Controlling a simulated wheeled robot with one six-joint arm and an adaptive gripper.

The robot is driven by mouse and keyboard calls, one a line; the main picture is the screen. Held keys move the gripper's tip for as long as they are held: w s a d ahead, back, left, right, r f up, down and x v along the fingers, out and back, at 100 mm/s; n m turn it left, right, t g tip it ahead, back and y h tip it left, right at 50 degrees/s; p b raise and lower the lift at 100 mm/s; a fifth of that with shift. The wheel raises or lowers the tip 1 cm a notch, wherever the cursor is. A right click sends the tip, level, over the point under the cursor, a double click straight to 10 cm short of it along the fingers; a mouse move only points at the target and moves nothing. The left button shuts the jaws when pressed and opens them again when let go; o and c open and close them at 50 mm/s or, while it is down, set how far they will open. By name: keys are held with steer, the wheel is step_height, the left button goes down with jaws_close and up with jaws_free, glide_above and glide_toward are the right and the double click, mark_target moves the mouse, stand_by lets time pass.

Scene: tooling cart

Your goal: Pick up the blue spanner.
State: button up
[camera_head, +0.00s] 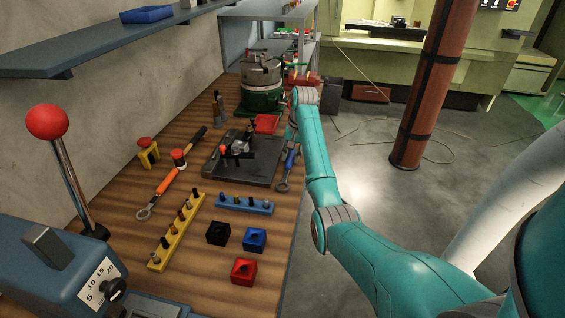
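The blue spanner (290,160) lies near the right edge of the wooden bench top, beside a dark grey plate. Its blue handle points away from me and its grey head is at the near end. My gripper (291,137) is at the far end of my teal arm, small and partly hidden by the arm's own links. It appears close to the far end of the spanner's handle. I cannot make out its fingers, nor whether it touches the spanner.
An orange spanner (167,181) lies to the left. The dark plate (238,175) carries a fixture. Yellow (176,232) and blue (246,205) peg strips and black (218,233), blue (254,239) and red (243,271) blocks stand nearer. A red-knobbed lever (47,121) rises at left.

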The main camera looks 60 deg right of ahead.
steer(key=shift+f, duration=0.15)
jaws_close()
